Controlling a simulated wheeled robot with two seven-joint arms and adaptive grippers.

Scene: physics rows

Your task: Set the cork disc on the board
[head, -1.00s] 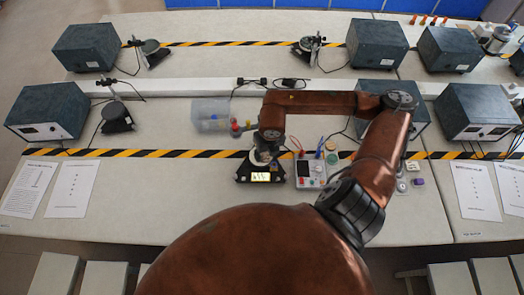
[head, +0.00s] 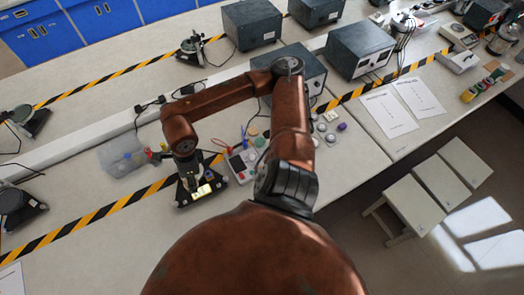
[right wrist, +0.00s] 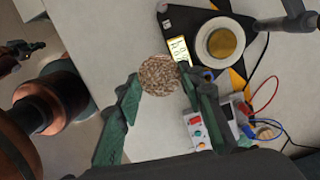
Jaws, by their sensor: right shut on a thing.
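The cork disc (right wrist: 160,75), round and speckled brown, is held between the two green fingertips of my right gripper (right wrist: 160,80) in the right wrist view. The gripper is shut on it, above the pale bench. In the head view my right gripper (head: 188,170) is at the black scale, and I cannot make out the disc there. I cannot tell for certain which thing is the board. My left gripper is not in view.
The black scale (right wrist: 179,22) carries a round pan with a brass-coloured disc (right wrist: 223,42). Beside it is a grey meter (head: 241,165) with coloured leads. Small items (head: 326,128) lie right of the arm.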

